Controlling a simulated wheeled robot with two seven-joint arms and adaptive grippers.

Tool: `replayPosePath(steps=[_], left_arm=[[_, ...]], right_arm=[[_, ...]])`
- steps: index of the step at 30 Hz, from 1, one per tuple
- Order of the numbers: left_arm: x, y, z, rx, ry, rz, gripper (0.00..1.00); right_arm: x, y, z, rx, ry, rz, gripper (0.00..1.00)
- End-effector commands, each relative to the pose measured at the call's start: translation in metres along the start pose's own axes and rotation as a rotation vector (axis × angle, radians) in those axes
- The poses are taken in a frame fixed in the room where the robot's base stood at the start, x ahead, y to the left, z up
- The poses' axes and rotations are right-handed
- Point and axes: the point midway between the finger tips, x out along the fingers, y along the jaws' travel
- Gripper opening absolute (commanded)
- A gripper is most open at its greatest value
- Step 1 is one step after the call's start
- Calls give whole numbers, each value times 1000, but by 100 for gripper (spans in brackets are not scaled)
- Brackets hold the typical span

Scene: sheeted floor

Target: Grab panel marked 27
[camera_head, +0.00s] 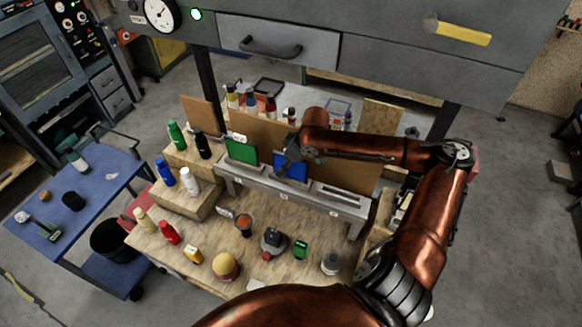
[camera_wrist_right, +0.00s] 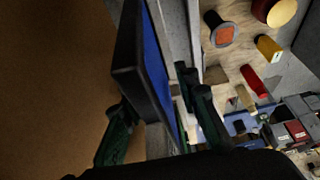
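A green panel (camera_head: 242,152) and a blue panel (camera_head: 291,166) with dark frames stand upright in a grey slotted rack (camera_head: 345,202). I cannot read a number 27 on either panel. The rack's right slot, beside the blue panel, is empty. My right gripper (camera_head: 291,157) is at the top of the blue panel and hides part of it. In the right wrist view, the blue panel (camera_wrist_right: 152,70) lies between the two open fingers, with a gap to the finger on its blue side. Contact on the other side is unclear. My left gripper is not in view.
A wooden board (camera_head: 340,173) stands close behind the rack. Bottles, including a green one (camera_head: 177,135), stand on wooden steps at left. Small items, including a yellow-topped ball (camera_head: 226,266), lie in front. A blue cart (camera_head: 90,196) stands at left.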

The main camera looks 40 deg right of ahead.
Motion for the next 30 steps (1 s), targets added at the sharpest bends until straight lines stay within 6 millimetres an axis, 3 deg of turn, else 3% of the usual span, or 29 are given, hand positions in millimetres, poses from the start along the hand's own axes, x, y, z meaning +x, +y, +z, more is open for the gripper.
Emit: replayPosePath(steps=[6, 18, 30], left_arm=[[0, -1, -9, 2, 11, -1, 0], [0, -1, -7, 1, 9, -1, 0], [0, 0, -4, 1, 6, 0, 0]], right_arm=[[0, 1, 1, 2, 1, 2, 28], [-1, 1, 1, 3, 1, 2, 0], [-2, 2, 0, 2, 3, 3, 0]])
